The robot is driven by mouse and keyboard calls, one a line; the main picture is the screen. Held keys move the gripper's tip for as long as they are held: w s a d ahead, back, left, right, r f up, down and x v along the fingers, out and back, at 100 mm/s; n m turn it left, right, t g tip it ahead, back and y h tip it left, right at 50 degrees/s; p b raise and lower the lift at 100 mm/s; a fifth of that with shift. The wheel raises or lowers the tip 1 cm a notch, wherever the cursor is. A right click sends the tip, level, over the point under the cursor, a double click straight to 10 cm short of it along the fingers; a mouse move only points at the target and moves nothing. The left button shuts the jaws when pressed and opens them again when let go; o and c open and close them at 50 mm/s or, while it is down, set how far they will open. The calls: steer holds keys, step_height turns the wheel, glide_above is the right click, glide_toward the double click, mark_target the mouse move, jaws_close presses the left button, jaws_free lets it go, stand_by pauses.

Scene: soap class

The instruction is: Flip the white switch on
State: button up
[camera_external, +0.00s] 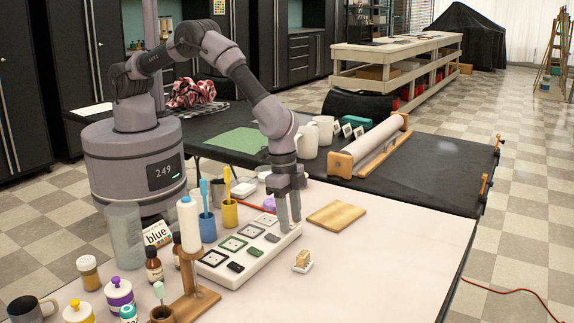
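A long white switch board (222,279) lies on the pale table. It carries several square, dark-framed plates in one row and small rockers in a row beside them. A dark rocker (235,267), a green rocker (254,252) and another dark rocker (272,238) show. I cannot make out a white rocker; the far end of that row is behind my gripper. My gripper (289,224) points down at the far right end of the board. Its two fingers are a little apart with nothing visible between them. I cannot tell whether the fingertips touch the board.
A wooden stand with a white bottle (188,222), a blue cup (207,229) and a yellow cup (230,213) are close on the left. The table's front right is clear.

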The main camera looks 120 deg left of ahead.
step_height(320, 180, up, 17)
steer(key=s+p, duration=0.2)
steer(key=p, duration=0.3)
steer(key=shift+s+r, duration=0.15)
steer(key=s+a+r+m+t+y+b, duration=0.1)
steer(key=s+a+r+m+t+b, duration=0.15)
steer(key=s+r, duration=1.5)
steer(key=s+a+m+t+y+b, duration=0.1)
steer(key=s+a+m, duration=0.1)
steer(key=s, duration=1.6)
steer(key=shift+s+a+f+t, duration=0.15)
steer(key=shift+f+t, duration=0.05)
steer(key=shift+t, duration=0.15)
